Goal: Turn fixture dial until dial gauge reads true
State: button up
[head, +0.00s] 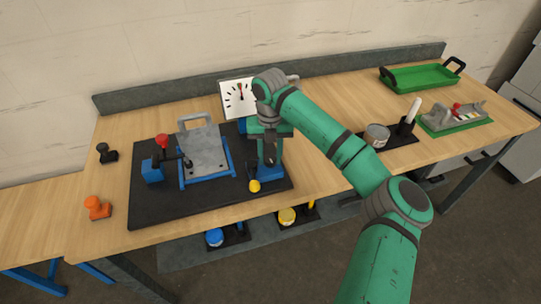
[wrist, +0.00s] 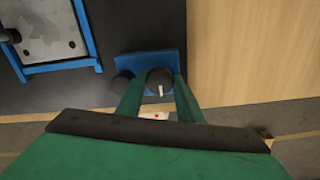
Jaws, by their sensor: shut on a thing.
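The fixture is a blue block (head: 268,175) on the dark mat's right side. In the wrist view its dial (wrist: 160,78) is a dark round knob with a white mark pointing towards the picture's bottom. My gripper (head: 270,158) reaches down over the block. In the wrist view its fingers (wrist: 160,90) are shut on the dial, one on each side.
A second dark knob (wrist: 123,86) sits close left of the dial. A blue-framed grey plate (head: 205,155) and a red-topped lever (head: 162,142) stand on the mat. A yellow knob (head: 254,186) is near the block's front. Bare wood lies right of the mat.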

aim_at(270, 158)
jog(key=shift+n, duration=0.3)
jog(key=n, duration=0.2)
jog(key=shift+r+n, duration=0.1)
jog(key=shift+n, duration=2.5)
jog(key=o, duration=0.8)
jog(key=shift+c, duration=0.2)
jog(key=shift+d, duration=0.1)
notch_tip(270, 158, up, 11)
